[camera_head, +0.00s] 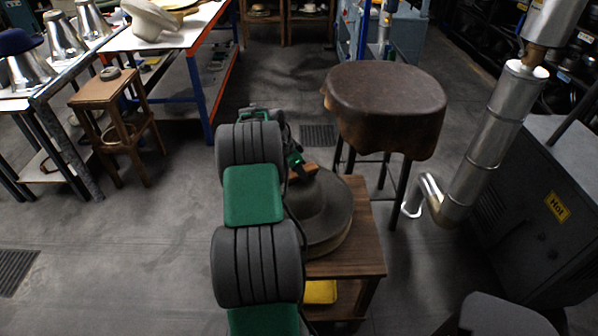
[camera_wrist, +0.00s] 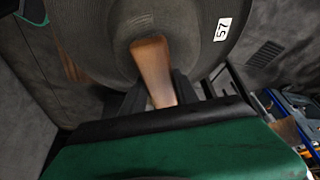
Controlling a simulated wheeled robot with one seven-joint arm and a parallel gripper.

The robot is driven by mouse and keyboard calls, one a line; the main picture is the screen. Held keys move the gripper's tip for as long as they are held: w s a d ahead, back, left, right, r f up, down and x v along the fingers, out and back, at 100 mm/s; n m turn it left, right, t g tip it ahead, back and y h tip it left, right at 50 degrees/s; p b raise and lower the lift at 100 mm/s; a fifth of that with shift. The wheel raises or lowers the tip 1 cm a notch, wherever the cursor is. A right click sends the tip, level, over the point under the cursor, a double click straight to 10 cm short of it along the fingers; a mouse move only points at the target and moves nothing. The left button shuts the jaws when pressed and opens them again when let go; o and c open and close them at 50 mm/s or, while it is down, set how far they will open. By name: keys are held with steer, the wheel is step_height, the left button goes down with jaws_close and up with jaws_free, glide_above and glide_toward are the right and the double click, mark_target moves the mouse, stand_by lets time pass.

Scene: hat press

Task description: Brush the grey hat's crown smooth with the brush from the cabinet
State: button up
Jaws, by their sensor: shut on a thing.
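My gripper (camera_head: 296,160) is over the far left part of the hat. It is shut on the brush (camera_head: 303,172), whose brown wooden handle (camera_wrist: 152,70) shows between the dark fingers in the wrist view. The brush lies at the crown, but its bristles are hidden, so I cannot tell whether they touch. My arm covers the hat's left side.
A brown leather-covered stand (camera_head: 385,100) is close behind the cabinet. A silver pipe (camera_head: 480,150) and a dark machine marked "Hot" (camera_head: 540,230) stand at right. A yellow item (camera_head: 320,291) lies on the cabinet's lower shelf. A wooden stool (camera_head: 100,92) and hat benches stand at left; floor between is clear.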

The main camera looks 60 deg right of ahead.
steer(key=shift+f+b, duration=0.5)
steer(key=shift+f, duration=0.1)
stand_by(0.4)
steer(key=shift+w+a, duration=0.6)
steer(key=shift+a, duration=0.35)
steer(key=shift+s+d+b, duration=0.35)
steer(key=shift+s+d, duration=0.3)
steer(key=shift+d, duration=0.3)
steer(key=shift+s+d+b, duration=0.3)
steer(key=shift+s+d, duration=0.3)
steer(key=shift+d, duration=0.3)
steer(key=shift+f, duration=0.1)
